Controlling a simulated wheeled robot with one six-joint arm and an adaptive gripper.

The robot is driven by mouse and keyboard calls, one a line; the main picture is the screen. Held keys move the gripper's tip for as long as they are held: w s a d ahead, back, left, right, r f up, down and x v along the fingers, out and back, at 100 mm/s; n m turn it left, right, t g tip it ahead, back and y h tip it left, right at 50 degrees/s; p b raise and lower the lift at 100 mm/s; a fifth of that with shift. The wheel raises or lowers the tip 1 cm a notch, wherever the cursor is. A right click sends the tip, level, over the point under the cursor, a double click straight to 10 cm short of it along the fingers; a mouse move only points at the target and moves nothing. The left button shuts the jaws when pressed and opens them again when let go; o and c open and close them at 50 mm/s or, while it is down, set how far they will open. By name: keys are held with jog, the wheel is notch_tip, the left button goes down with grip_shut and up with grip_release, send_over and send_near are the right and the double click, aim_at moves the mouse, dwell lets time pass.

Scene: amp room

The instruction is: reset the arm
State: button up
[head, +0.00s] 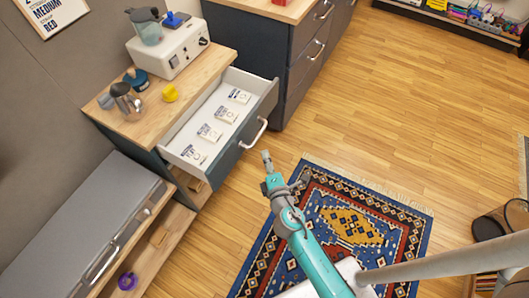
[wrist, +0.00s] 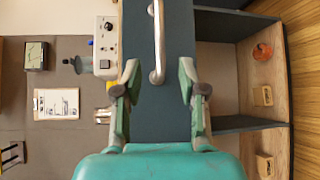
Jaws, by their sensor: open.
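My arm is teal and reaches up from the bottom of the head view, over the rug. My gripper (head: 268,162) is at its far end, to the right of and a little below the open drawer (head: 257,117) in the picture. In the wrist view my gripper (wrist: 158,82) is open, with its two fingers apart and nothing between them. The drawer's handle (wrist: 156,45) shows ahead of the fingertips in that view. I cannot tell the exact gap, but in the head view the gripper looks apart from the drawer handle (head: 254,132).
The open drawer holds several labelled white packets (head: 210,132). On the wooden top (head: 117,122) stand a white machine (head: 168,50), a metal pot (head: 127,101) and a yellow item (head: 170,93). A patterned rug (head: 350,225) lies on the floor. Open floor (head: 380,110) stretches right.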

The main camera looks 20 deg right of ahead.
jog(key=shift+s, duration=0.25)
dwell(0.4)
jog(key=s+a+m+g+y, duration=0.2)
jog(key=s+m, duration=0.5)
jog(key=s, duration=1.3)
jog(key=s+r+m, duration=1)
jog(key=s+r, duration=0.4)
jog(key=s, duration=0.2)
jog(key=shift+s+d+r+m+t+y, duration=0.2)
jog(key=shift+d+r+m+t+y, duration=0.1)
jog(key=shift+r+y, duration=0.1)
